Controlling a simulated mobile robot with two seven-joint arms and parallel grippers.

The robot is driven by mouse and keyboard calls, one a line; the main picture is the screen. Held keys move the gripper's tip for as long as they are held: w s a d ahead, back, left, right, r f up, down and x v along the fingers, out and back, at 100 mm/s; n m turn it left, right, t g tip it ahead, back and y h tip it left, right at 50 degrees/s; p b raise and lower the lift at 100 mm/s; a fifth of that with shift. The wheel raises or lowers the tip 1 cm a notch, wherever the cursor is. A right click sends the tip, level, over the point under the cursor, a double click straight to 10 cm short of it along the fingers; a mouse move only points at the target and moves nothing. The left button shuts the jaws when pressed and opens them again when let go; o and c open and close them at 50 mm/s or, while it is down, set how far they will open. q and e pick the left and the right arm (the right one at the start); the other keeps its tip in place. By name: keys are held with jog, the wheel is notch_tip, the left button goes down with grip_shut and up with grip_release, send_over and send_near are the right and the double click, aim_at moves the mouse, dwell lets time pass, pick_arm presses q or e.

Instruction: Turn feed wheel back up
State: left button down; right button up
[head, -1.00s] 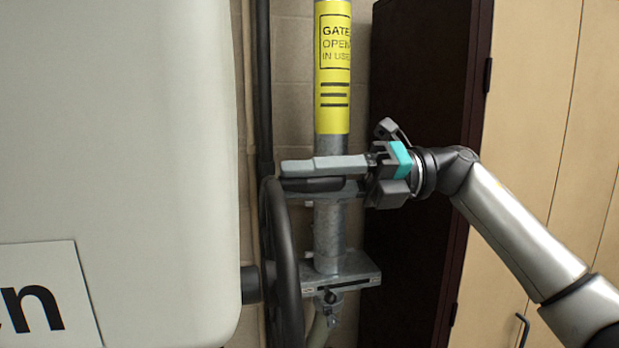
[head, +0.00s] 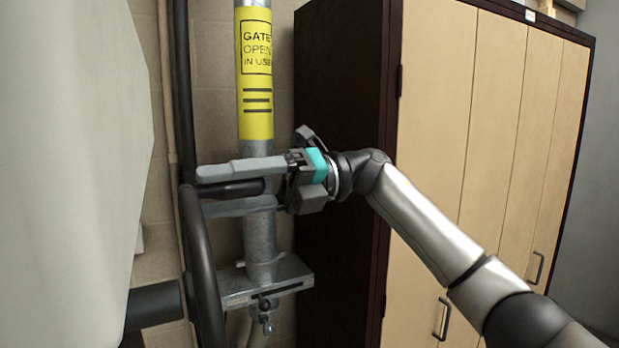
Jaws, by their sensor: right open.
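The feed wheel (head: 203,272) is a black wheel seen nearly edge-on, beside the big pale housing (head: 70,170) at the left. A dark shaft stub (head: 154,306) lies between wheel and housing. My right gripper (head: 201,192) reaches in from the right, across the front of the grey pipe, to the top of the wheel. Its two grey fingers are apart, one above the other. A short black bar (head: 238,188), apparently a handle on the wheel, lies between them; I cannot tell whether they touch it. My left gripper is not in view.
The grey pipe (head: 258,230) with a yellow gate label (head: 256,75) stands behind my fingers. A metal bracket (head: 292,272) sits low on it. A dark-sided cabinet with tan doors (head: 500,120) stands at the right, behind my right arm.

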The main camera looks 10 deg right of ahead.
jog(key=b+v, duration=0.2)
jog(key=v, duration=1.3)
jog(key=shift+s+d+r, duration=0.15)
jog(key=shift+d+r, duration=0.05)
jog(key=shift+r, duration=0.1)
